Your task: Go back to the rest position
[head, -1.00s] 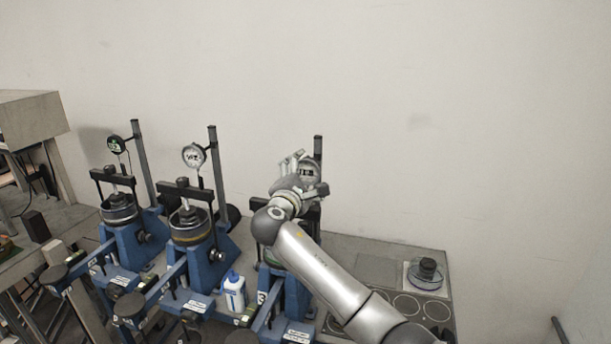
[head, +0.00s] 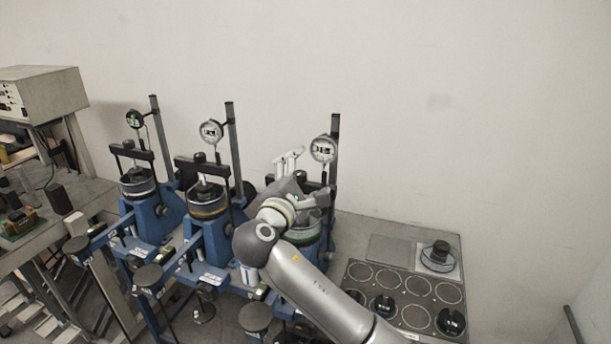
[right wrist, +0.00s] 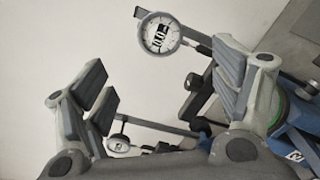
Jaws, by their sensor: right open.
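My right gripper (head: 302,175) is in front of the third blue lever frame (head: 305,258), just below its dial gauge (head: 323,149). In the right wrist view its two padded fingers stand wide apart, with nothing between them (right wrist: 165,85). The same gauge (right wrist: 160,35) shows behind the gap, and part of the blue frame (right wrist: 300,140) shows behind the right finger. I cannot tell whether the gripper touches the frame. My right arm covers part of this frame. My left gripper is not in view.
Two more lever frames, the left one (head: 150,220) and the middle one (head: 215,240), stand alongside. A bench with a plate of round recesses (head: 390,281) and a clear dish (head: 438,258) is at the right. A control box (head: 45,92) stands far left. The wall above is bare.

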